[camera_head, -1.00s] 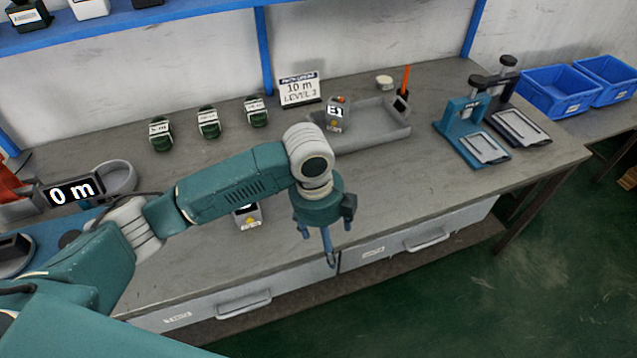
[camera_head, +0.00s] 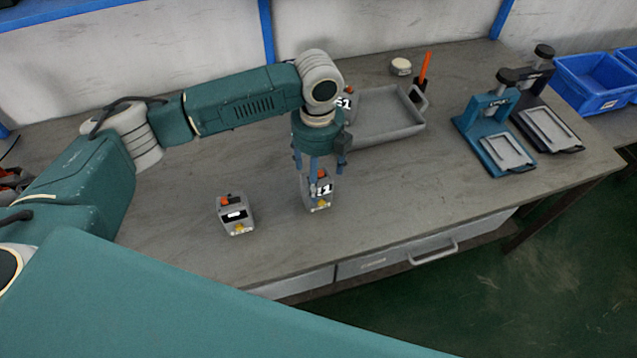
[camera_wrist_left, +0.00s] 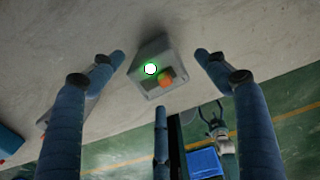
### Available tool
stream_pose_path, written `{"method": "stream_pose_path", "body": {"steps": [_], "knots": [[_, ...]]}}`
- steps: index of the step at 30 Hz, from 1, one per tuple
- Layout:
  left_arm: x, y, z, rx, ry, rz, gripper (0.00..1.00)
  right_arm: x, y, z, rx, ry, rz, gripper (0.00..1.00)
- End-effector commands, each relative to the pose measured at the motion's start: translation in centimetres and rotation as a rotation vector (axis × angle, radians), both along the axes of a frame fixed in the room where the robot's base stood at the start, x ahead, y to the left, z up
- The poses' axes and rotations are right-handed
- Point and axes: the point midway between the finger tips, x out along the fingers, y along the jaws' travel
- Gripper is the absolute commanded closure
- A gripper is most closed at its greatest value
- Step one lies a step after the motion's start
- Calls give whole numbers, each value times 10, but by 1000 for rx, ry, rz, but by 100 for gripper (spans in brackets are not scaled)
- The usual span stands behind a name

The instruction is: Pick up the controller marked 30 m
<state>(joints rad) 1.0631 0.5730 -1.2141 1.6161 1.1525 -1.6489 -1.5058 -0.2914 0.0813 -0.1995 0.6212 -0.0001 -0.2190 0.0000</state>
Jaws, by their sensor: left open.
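A small grey controller (camera_head: 320,203) with an orange knob and a white label, apparently "L1", stands upright on the bench. My open left gripper (camera_head: 316,178) is right above it, with fingers pointing down and partly hiding it. In the left wrist view this controller (camera_wrist_left: 153,72) lies between the spread fingertips, its orange knob and a bright green-white light showing; I cannot see any contact. A second grey controller (camera_head: 236,216) stands to the left, its label unreadable. A third (camera_head: 347,102) is mostly hidden behind my wrist. I cannot read "30 m" anywhere.
A grey tray (camera_head: 392,133) lies behind and to the right. An orange upright rod (camera_head: 424,68) and a round pale item (camera_head: 400,66) stand near it. Two press-like stands (camera_head: 487,118) are farther right, then blue bins (camera_head: 594,84). The bench front is clear.

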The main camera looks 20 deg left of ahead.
Motion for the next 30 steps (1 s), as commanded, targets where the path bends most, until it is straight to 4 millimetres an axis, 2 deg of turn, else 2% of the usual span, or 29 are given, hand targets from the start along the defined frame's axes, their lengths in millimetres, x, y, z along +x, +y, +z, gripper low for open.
{"method": "stream_pose_path", "body": {"steps": [1,3,6,11,15,18,27,29,30], "knots": [[-1,0,-8,1,3,1,25,-14,-1,1,-1,19,0,4],[0,0,-17,-1,1,1,25,-26,-1,2,-3,36,0,4],[0,0,-25,-1,1,1,25,-33,-2,2,-4,45,0,4],[-2,0,-38,0,1,1,25,-22,-1,9,-2,30,0,4],[-4,0,-60,0,1,1,25,0,1,18,1,-2,0,4],[-3,0,-73,1,1,1,25,7,2,20,4,-12,0,4],[-3,0,-79,0,-1,0,25,-6,3,18,3,8,-1,4],[-3,0,-79,0,-1,0,35,-10,3,18,2,13,-1,4],[-3,0,-79,0,-1,0,43,-12,3,18,3,16,-1,4]]}}
